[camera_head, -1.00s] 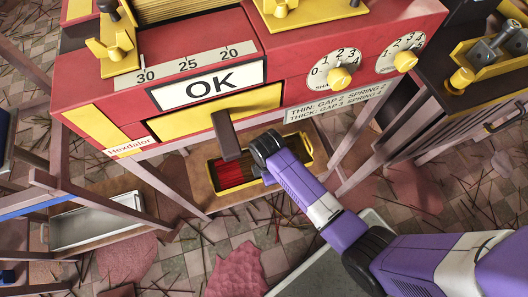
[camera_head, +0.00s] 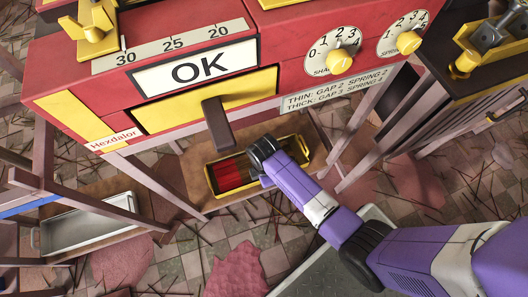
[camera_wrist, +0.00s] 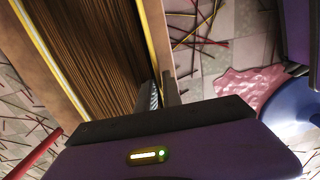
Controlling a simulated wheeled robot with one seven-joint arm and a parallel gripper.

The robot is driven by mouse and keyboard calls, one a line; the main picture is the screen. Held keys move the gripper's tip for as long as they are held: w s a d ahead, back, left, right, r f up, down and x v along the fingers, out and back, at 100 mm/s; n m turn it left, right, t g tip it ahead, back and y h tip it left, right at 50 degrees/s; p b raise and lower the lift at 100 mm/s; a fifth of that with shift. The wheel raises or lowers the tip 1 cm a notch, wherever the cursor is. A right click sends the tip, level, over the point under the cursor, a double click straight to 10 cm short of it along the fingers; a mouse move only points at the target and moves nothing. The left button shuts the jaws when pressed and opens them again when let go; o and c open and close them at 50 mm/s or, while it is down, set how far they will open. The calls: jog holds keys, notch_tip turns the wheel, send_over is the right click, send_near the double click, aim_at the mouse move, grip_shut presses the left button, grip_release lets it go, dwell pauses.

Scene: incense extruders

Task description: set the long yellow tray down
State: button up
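The long yellow tray (camera_head: 298,142) is under the red machine in the head view, at the level of the brown shelf (camera_head: 195,164). Red sticks (camera_head: 233,173) show at its left end, and its right part looks dark. I cannot tell whether its base touches the shelf. My gripper (camera_head: 263,182) is at the tray's near long side. In the wrist view, the gripper's fingers (camera_wrist: 163,94) stand close on both sides of a tray wall (camera_wrist: 157,35) and look shut on it. Brown strands (camera_wrist: 90,45) show beside that wall. The contact is partly hidden.
The red machine (camera_head: 75,75) with its yellow panel and dark handle (camera_head: 217,124) overhangs the tray. Its legs (camera_head: 365,120) flank the shelf. A grey metal tray (camera_head: 85,228) lies at the left. Sticks and pink patches (camera_head: 238,270) litter the floor.

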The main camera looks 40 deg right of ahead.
jog(key=shift+o, duration=0.8)
notch_tip(320, 180, up, 12)
jog(key=p, duration=0.6)
jog(key=s+a+r+m+t, duration=0.2)
jog(key=s+m+t, duration=0.2)
jog(key=s, duration=0.2)
jog(key=s+a+r+m+t, duration=0.1)
jog(key=s+r+m+t, duration=0.15)
jog(key=s, duration=0.25)
jog(key=s+d+r+m+t, duration=0.1)
jog(key=s+r+m+t, duration=0.1)
jog(key=r, duration=0.7)
jog(key=s+d+r+m+t, duration=0.1)
jog(key=s+r+m+t, duration=0.2)
jog(key=r, duration=0.6)
jog(key=s+d+r+m+t, duration=0.1)
jog(key=s+r+m+t, duration=0.2)
jog(key=r, duration=0.6)
jog(key=shift+v, duration=0.75)
jog(key=shift+d, duration=0.1)
